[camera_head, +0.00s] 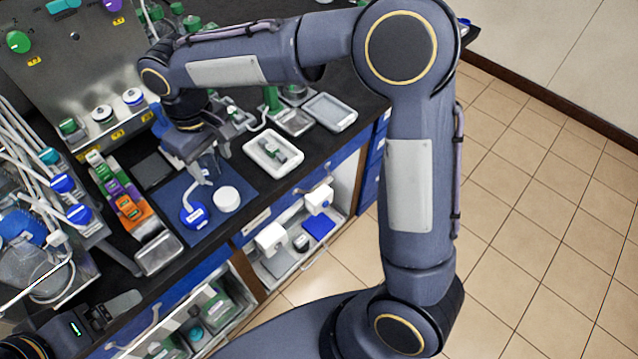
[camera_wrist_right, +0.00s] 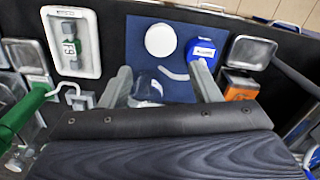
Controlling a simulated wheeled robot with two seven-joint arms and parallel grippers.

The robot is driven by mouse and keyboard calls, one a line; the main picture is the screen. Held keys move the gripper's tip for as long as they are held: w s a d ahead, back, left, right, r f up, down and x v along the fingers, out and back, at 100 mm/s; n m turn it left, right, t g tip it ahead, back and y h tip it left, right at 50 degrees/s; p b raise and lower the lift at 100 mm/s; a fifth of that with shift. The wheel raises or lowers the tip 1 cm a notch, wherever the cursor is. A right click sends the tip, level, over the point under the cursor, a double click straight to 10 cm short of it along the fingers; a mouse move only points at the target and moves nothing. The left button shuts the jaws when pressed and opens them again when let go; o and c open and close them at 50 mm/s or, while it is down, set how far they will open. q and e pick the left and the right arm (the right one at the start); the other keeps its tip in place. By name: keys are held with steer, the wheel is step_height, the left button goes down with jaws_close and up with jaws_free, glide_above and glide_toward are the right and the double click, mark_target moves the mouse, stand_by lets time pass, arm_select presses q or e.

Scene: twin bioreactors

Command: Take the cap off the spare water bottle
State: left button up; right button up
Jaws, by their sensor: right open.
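A clear bottle (camera_wrist_right: 146,86) stands between the fingers of my right gripper (camera_wrist_right: 160,84), with visible room on both sides. In the head view, the bottle (camera_head: 209,166) is partly hidden by my right gripper (camera_head: 212,150), which is open above the blue mat (camera_head: 176,192). A blue cap (camera_head: 194,214) with a bent white tube lies on the mat, apart from the gripper; it also shows in the wrist view (camera_wrist_right: 203,48). I cannot tell whether the bottle has a cap on. My left gripper (camera_head: 122,304) is at the lower left, away from the bottle, its jaws unclear.
A white round piece (camera_head: 227,199) lies on the mat beside the blue cap. A white tray (camera_head: 273,152) stands to the right. An orange rack (camera_head: 130,208) and a metal tray (camera_head: 158,253) stand to the left. The bench front edge is close to the mat.

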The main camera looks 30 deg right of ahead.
steer(key=s+d+r+m+t+y, duration=0.1)
steer(key=s+d+r+m, duration=0.1)
steer(key=s+d, duration=0.4)
steer(key=s+d+r+m+t+y, duration=0.1)
steer(key=s+d+r+m, duration=0.15)
steer(key=s+d, duration=0.45)
steer(key=s+d+f+m+t+y, duration=0.1)
steer(key=s+d+f+m+t, duration=0.2)
steer(key=s+d, duration=0.2)
steer(key=s, duration=0.3)
steer(key=shift+s+d+f+t+y, duration=0.15)
steer(key=shift+s+t+y, duration=0.15)
steer(key=shift+y, duration=0.1)
